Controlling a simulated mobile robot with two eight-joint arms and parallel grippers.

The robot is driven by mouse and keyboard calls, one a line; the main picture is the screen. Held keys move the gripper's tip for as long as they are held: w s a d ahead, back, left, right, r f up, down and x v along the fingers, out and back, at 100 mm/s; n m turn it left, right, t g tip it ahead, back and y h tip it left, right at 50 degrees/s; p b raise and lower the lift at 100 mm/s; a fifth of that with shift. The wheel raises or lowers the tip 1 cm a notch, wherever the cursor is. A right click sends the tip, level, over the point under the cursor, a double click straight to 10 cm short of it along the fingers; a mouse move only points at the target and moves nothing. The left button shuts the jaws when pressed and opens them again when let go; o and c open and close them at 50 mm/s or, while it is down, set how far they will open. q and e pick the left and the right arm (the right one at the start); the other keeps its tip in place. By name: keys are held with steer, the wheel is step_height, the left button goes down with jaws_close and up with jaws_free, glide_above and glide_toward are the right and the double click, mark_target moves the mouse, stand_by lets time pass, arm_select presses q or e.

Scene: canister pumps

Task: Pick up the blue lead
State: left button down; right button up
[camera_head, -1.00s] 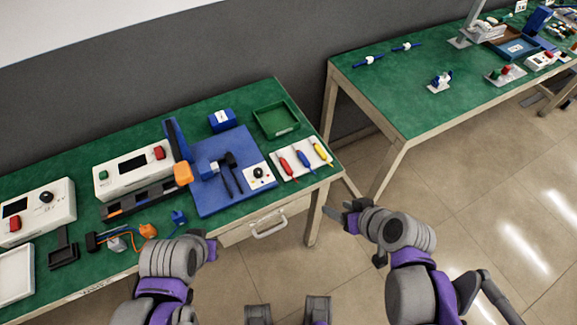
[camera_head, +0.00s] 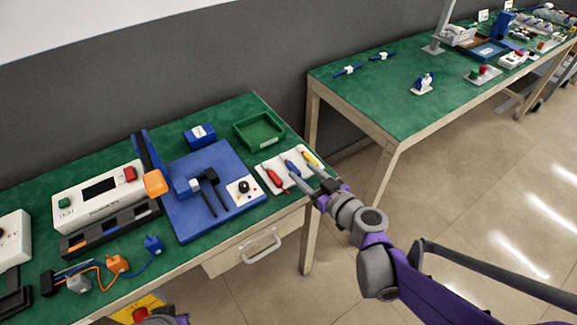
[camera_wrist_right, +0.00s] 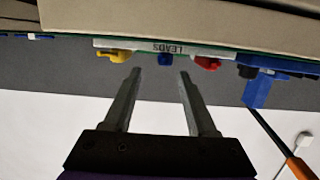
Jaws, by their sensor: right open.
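The blue lead (camera_head: 289,166) lies on a white leads holder (camera_head: 268,177) at the near right corner of the left bench, between a red lead (camera_head: 273,178) and a yellow lead (camera_head: 310,158). My right gripper (camera_head: 299,171) is open and empty, its fingertips at the holder's near edge by the blue lead's end. In the right wrist view, the blue lead (camera_wrist_right: 165,59) shows end-on, beyond and between the open fingers (camera_wrist_right: 160,72). Whether the fingers touch anything is unclear. My left gripper is out of view; only a bit of that arm may show at the bottom edge.
Left of the holder is a blue board (camera_head: 185,215) with black parts and a dial plate (camera_head: 243,190). A green tray (camera_head: 240,132) stands behind the holder. A drawer handle (camera_head: 262,247) sticks out below the bench. A second green bench (camera_head: 385,108) stands to the right.

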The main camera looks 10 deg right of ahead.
mark_target(292, 165)
steer(key=x, duration=0.1)
steer(key=b+x, duration=0.1)
steer(key=x, duration=0.3)
steer(key=shift+w+a+f+b, duration=0.1)
steer(key=shift+a+f+b, duration=0.2)
steer(key=shift+f, duration=0.05)
jaws_close()
